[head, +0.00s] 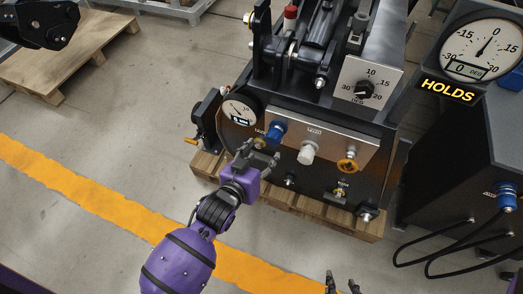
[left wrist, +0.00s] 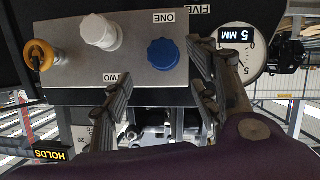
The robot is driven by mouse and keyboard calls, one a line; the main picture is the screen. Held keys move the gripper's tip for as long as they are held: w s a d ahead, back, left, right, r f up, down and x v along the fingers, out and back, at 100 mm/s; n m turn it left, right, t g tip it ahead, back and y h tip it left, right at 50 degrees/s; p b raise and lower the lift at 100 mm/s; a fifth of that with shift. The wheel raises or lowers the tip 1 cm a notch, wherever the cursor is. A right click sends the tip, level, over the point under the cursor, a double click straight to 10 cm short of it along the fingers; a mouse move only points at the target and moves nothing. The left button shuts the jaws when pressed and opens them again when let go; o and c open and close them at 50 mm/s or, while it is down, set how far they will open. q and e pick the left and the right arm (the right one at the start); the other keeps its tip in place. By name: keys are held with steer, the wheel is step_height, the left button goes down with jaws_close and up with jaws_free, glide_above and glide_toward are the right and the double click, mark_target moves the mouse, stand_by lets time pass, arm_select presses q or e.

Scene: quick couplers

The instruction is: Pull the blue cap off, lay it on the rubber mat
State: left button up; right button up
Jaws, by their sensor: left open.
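The blue cap (head: 276,131) sits on the left end of the machine's silver front panel (head: 323,140). In the left wrist view the blue cap (left wrist: 163,53) is near the label ONE. My left gripper (head: 260,153) is open and empty, just in front of and below the cap in the head view. In the left wrist view its fingers (left wrist: 160,75) are spread to either side of the cap; I see no contact. My right gripper (head: 342,285) shows only its fingertips at the bottom edge, apart with nothing visible between them. I cannot make out a rubber mat.
A white cap (head: 308,152) and an orange ring-like fitting (head: 347,165) share the panel. A round gauge (head: 240,112) stands left of the blue cap. A dark cabinet (head: 470,150) with black hoses (head: 440,262) is at right.

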mark_target(273, 142)
arm_select(q)
steer(key=x, duration=0.6)
steer(key=shift+w+f, duration=0.15)
steer(key=shift+w, duration=0.05)
steer(key=shift+w+d+f, duration=0.2)
steer(key=shift+w, duration=0.3)
arm_select(e)
steer(key=shift+s+a+f, duration=0.15)
steer(key=shift+s+f, duration=0.25)
steer(key=shift+f, duration=0.05)
steer(key=shift+r, duration=0.1)
arm_select(q)
steer(key=c, duration=1.3)
steer(key=shift+s, duration=0.1)
arm_select(e)
steer(key=shift+w, duration=0.1)
arm_select(q)
steer(key=shift+s, duration=0.1)
